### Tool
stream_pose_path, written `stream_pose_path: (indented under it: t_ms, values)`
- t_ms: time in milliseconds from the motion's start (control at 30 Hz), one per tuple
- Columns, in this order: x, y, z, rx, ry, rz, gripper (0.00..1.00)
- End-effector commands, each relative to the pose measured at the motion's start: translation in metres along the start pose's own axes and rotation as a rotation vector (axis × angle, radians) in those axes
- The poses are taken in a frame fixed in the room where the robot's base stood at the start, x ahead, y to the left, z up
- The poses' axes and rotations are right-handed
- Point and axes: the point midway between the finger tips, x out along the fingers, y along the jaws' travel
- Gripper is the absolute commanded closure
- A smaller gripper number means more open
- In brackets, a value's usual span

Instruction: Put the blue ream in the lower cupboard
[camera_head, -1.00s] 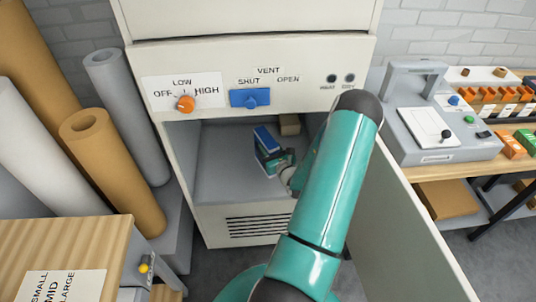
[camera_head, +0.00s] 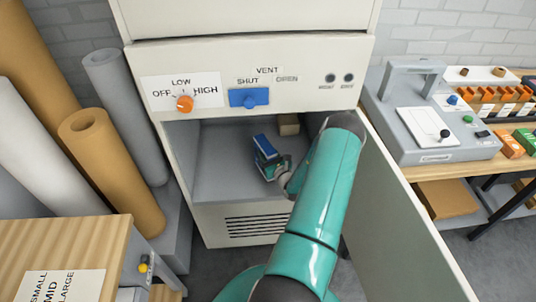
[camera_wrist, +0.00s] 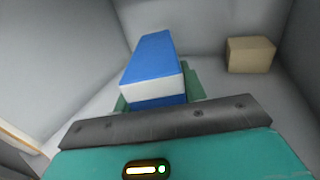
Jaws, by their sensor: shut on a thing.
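The blue ream (camera_head: 265,148), blue with a white band, is inside the lower cupboard (camera_head: 218,189), whose door stands open to the right. My gripper (camera_head: 270,163) reaches into the cupboard and is shut on the ream. In the wrist view the ream (camera_wrist: 153,65) extends forward from between the green fingers (camera_wrist: 155,98). The cupboard floor shows around it. Whether the ream's underside touches the floor is unclear.
A tan box (camera_head: 289,124) sits at the back of the cupboard, right of the ream; it also shows in the wrist view (camera_wrist: 250,55). The open door (camera_head: 410,215) stands close to the right of my arm. Paper rolls (camera_head: 105,160) stand left of the cupboard.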

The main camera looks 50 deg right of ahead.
Motion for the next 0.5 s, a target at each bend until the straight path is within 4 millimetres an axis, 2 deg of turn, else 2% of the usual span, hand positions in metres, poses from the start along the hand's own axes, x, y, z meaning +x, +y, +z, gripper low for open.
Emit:
stream_pose_path:
  t_ms: [100, 133, 200, 233, 500]
  values:
    - [0.0006, -0.0001, -0.0015, 0.0, -0.004, 0.0, 1.0]
    - [-0.0002, 0.0002, -0.0031, 0.001, 0.001, 0.0, 0.55]
    - [-0.0002, 0.0001, -0.0028, 0.001, 0.0, 0.0, 0.42]
    - [-0.0002, 0.0002, -0.0028, 0.001, 0.0, 0.0, 0.37]
    - [-0.0002, 0.0, -0.0021, 0.0, 0.0, 0.0, 0.37]
